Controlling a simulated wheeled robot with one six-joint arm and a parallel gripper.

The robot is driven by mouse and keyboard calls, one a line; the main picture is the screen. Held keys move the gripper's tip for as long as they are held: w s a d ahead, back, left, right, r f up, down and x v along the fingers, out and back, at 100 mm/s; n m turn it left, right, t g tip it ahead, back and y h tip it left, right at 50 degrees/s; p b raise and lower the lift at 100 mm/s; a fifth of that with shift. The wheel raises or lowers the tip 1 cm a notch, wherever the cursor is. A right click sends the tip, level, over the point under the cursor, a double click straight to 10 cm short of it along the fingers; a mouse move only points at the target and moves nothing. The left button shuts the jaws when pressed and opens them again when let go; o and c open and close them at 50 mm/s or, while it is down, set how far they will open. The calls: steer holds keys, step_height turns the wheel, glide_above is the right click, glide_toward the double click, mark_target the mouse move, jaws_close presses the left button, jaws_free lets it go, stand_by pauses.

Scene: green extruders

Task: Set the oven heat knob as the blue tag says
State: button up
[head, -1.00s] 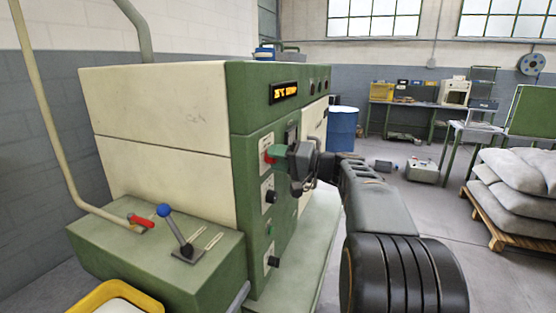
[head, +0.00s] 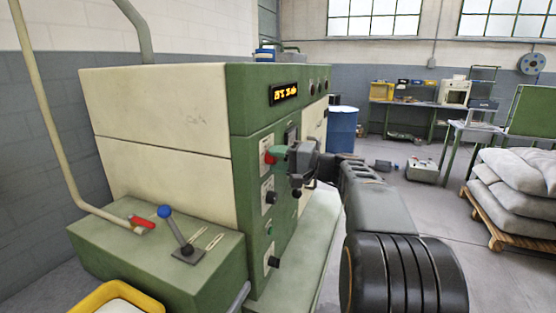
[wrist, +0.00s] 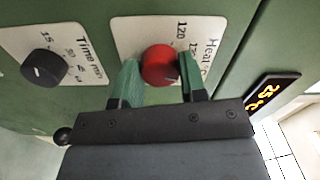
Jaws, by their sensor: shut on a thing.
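The red heat knob (wrist: 158,62) sits on a white label plate (wrist: 198,28) marked "Heat" with numbers, in the wrist view. My gripper (wrist: 159,76) has its two green fingers on either side of the knob and is shut on it. The red knob also shows in the head view (head: 269,157) at the left tip of my gripper (head: 279,152). The lit display (head: 285,93) above shows orange text that seems to begin with 25 °C. I cannot make out a blue tag in either view.
A black "Time min" knob (wrist: 44,68) is beside the heat knob on the same green oven front. Another black knob (head: 273,262) sits lower down. A blue-tipped lever (head: 176,231) stands on the green box at left.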

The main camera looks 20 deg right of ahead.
steer(key=o, duration=0.9)
steer(key=b+v, duration=0.1)
steer(key=v, duration=1.3)
steer(key=shift+a, duration=0.1)
